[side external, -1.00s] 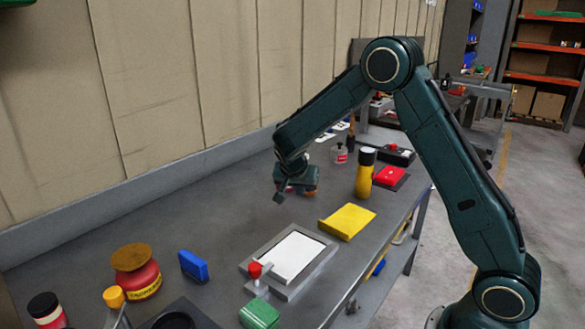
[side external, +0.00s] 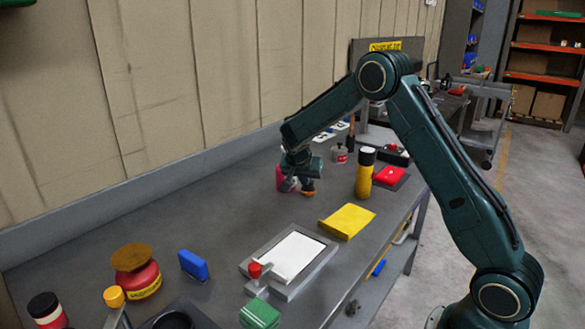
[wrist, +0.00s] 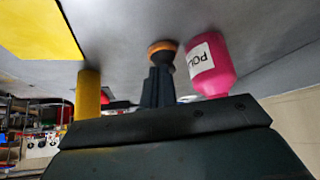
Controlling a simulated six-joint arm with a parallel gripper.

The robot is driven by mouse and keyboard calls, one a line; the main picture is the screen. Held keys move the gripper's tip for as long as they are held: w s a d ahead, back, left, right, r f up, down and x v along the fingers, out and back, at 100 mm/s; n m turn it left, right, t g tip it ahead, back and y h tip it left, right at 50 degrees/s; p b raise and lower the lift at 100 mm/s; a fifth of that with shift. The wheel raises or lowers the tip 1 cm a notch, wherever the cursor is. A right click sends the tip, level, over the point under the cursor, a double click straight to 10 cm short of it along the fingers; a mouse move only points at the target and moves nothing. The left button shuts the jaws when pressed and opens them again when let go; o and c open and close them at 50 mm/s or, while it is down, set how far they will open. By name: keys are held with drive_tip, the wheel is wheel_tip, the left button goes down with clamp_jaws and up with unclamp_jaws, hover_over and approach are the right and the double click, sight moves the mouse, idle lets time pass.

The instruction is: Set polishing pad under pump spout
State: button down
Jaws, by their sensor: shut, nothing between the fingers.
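What looks like the polishing pad, a small round orange piece with a dark top (side external: 308,193), rests on the bench below my gripper (side external: 301,181). It also shows in the wrist view (wrist: 162,47), just beyond my fingertips (wrist: 158,68). My gripper is shut and empty; whether the tips touch the pad's top, I cannot tell. A pink bottle (wrist: 209,66) with a white label stands right beside the pad. In the side view the bottle (side external: 283,179) is partly behind my gripper. Its upper end is cut off or covered in both views, so no spout can be made out.
A framed white panel (side external: 287,256), a blue block (side external: 194,265) and a red jar (side external: 146,282) are nearer. Bench left of the bottle is clear.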

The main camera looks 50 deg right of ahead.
sight(308, 188)
drive_tip(key=d, duration=0.1)
drive_tip(key=w+d, duration=0.1)
drive_tip(key=d, duration=0.1)
drive_tip(key=w+d, duration=0.1)
drive_tip(key=d, duration=0.1)
drive_tip(key=shift+w+d, duration=0.1)
drive_tip(key=shift+f, duration=0.85)
drive_tip(key=shift+a+f, duration=0.15)
drive_tip(key=shift+a, duration=0.05)
drive_tip(key=shift+s+a+f, duration=0.1)
drive_tip(key=shift+s+a, duration=0.2)
drive_tip(key=shift+a, duration=0.3)
drive_tip(key=shift+s+a, duration=0.3)
drive_tip(key=shift+a, duration=0.3)
drive_tip(key=shift+s, duration=0.1)
drive_tip(key=shift+d+r, duration=0.1)
drive_tip(key=shift+r, duration=0.8)
drive_tip(key=shift+r, duration=0.1)
